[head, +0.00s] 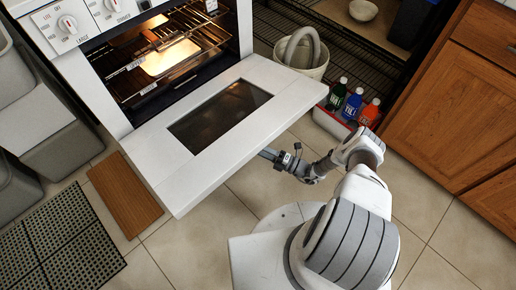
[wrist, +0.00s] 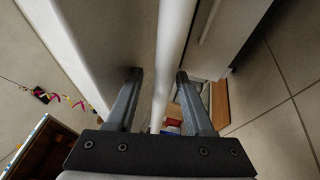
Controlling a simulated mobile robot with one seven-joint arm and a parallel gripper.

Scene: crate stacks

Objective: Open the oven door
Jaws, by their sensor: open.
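The white oven door (head: 208,131) with its dark window hangs down open at about level in the head view, and the lit oven inside (head: 165,58) shows behind it. My gripper (head: 268,154) is at the door's front right edge, its fingertips partly hidden by the door. In the wrist view my gripper (wrist: 158,74) is open, with its two fingers apart. A white bar, looking like the door handle (wrist: 175,40), runs lengthwise between the fingers. I cannot tell whether either finger touches it.
Grey crates (head: 62,150) stand at the left, near a wooden board (head: 124,194) and a dark mat (head: 60,240). Bottles (head: 353,103) in a tray and a pale bucket (head: 302,52) are right of the door. Wooden cabinets (head: 445,110) line the right. Tiled floor (head: 205,235) is clear in front.

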